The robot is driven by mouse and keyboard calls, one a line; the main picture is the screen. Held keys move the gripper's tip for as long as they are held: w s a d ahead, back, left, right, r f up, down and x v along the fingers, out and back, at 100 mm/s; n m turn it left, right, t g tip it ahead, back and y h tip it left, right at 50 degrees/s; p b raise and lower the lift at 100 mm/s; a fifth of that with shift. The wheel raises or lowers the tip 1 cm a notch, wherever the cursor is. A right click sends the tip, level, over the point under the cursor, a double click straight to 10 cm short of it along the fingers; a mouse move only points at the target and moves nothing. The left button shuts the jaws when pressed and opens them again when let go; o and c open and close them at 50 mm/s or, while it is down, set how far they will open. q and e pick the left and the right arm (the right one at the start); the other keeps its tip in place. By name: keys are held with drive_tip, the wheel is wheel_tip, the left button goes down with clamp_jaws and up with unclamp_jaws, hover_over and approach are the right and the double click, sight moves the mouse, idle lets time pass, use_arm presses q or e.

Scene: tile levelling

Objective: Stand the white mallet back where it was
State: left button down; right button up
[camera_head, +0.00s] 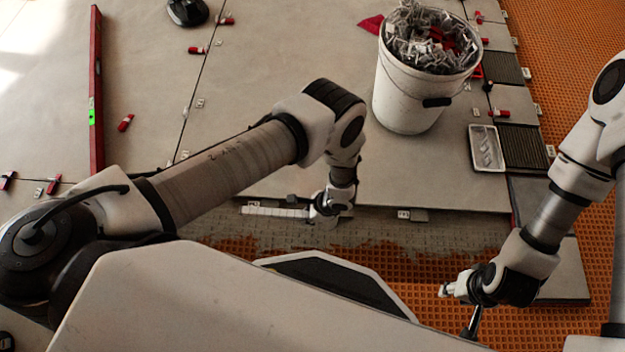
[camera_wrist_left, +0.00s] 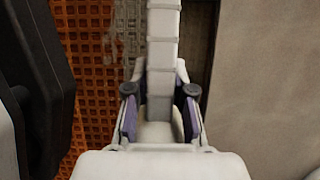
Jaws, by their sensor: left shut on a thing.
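My left gripper (camera_head: 330,205) is low over the front edge of the large grey tiles. It is shut on the white mallet (camera_head: 275,211), whose pale, ridged bar sticks out to the left. In the left wrist view, the mallet (camera_wrist_left: 162,50) runs up the picture from between the two fingers (camera_wrist_left: 160,105). The rest of the mallet is hidden by the gripper. My right gripper (camera_head: 460,292) is at the lower right, over the orange matting, away from the mallet. Its fingers are too small and dark to tell open from shut.
A white bucket (camera_head: 405,95) full of clips stands on the tiles (camera_head: 270,60). A metal tray (camera_head: 486,148) lies to its right. A red level (camera_head: 96,90) lies at the left. Orange matting (camera_head: 560,60) and a grey mortar strip (camera_head: 420,238) border the tiles.

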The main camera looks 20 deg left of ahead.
use_arm(q)
drive_tip(key=w+a+f+b, duration=0.2)
drive_tip(key=w+b, duration=0.1)
drive_tip(key=b, duration=0.6)
hover_over(297, 182)
drive_tip(key=d, duration=0.2)
drive_tip(key=shift+w+a+r, duration=0.1)
drive_tip(key=shift+r, duration=0.05)
drive_tip(key=shift+w+a+f+b, duration=0.1)
drive_tip(key=shift+w+f+b, duration=0.05)
drive_tip(key=shift+f+b, duration=1.5)
drive_tip(key=c, duration=1)
unclamp_jaws()
drive_tip(key=shift+f+p, duration=0.15)
drive_tip(key=shift+p, duration=0.25)
use_arm(e)
wheel_tip(297, 182, down, 13)
drive_tip(key=shift+w+f, duration=0.1)
